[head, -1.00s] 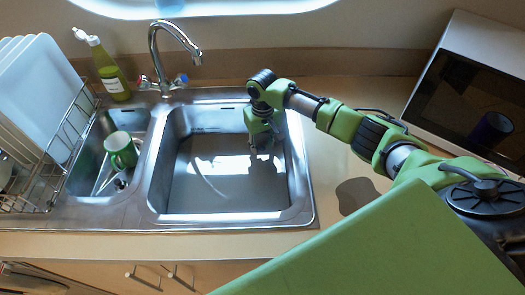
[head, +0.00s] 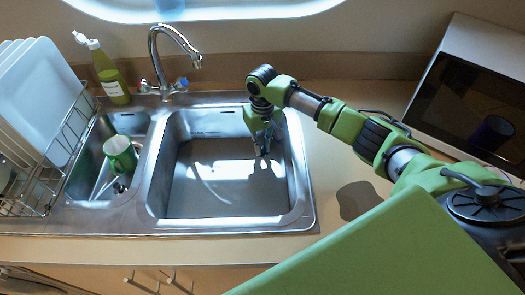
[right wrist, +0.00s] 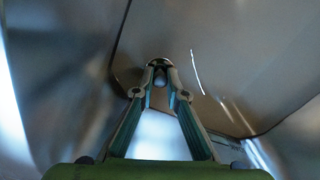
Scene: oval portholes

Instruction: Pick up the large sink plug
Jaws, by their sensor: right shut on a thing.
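My right gripper (head: 263,153) points down inside the large right sink basin (head: 218,208), near its back right corner. In the right wrist view, the fingers of my right gripper (right wrist: 160,70) come together on a small rounded grey piece, which I take to be part of the large sink plug (right wrist: 160,80). Most of the plug is hidden or too small to make out. In the head view I cannot pick it out from the fingertips and the dark shadow below. I cannot tell whether it touches the basin floor. My left gripper is not in view.
Basin walls surround my right gripper closely at the back and right. The tap (head: 158,55) rises behind, left of it. A green mug (head: 120,155) lies in the small left basin, beside a dish rack (head: 45,185). A microwave (head: 470,90) stands at right.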

